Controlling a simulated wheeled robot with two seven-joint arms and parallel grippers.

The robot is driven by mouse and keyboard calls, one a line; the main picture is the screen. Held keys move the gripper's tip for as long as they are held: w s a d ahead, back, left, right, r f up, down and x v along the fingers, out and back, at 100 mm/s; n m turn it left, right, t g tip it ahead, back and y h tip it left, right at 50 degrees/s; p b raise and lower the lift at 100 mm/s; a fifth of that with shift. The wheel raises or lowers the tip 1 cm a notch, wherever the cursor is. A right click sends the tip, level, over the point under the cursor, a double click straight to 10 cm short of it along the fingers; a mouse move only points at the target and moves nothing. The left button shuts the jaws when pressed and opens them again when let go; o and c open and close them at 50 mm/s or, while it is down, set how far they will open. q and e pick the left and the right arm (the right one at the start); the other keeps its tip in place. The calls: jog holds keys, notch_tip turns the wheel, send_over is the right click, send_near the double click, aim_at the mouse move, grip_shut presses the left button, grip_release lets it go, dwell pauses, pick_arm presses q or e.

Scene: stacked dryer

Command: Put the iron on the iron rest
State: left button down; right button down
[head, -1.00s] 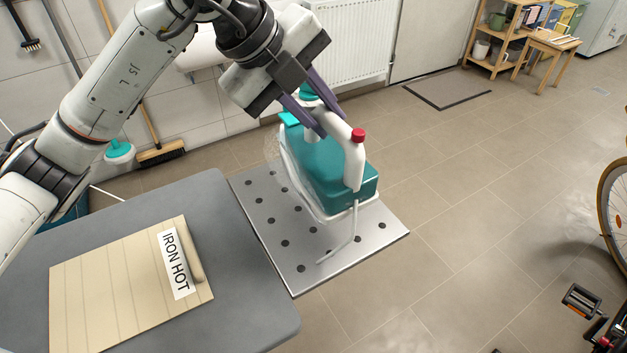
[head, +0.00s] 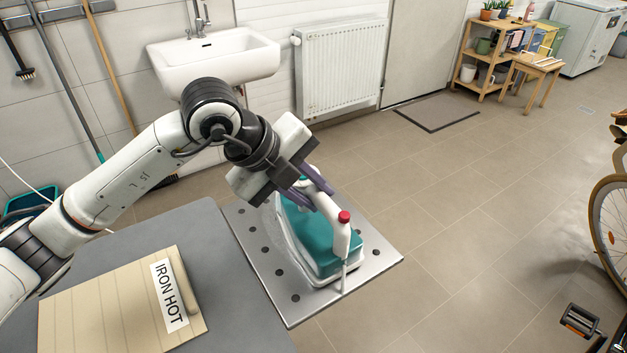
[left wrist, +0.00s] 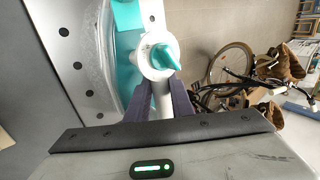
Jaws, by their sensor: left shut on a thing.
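The iron (head: 320,240) is teal and white with a red knob at the rear of its handle. It stands over the iron rest (head: 376,262), a grey metal plate with dark holes beside the ironing board. Its sole is down at the plate; whether it fully touches cannot be told. In the left wrist view the handle (left wrist: 162,102) lies between the fingers, with the teal body and perforated rest (left wrist: 70,45) at left. My right gripper is not in view.
A sink (head: 215,58) and radiator (head: 342,65) are at the back. A bicycle (head: 605,230) stands at right. The floor between is clear.

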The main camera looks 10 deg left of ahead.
pick_arm(q)
jog(key=c, duration=1.9)
grip_release()
jog(key=o, duration=0.3)
jog(key=shift+s, duration=0.1)
jog(key=shift+o, duration=0.2)
jog(key=shift+r, duration=0.15)
jog(key=v, duration=1.2)
jog(key=shift+b, duration=0.3)
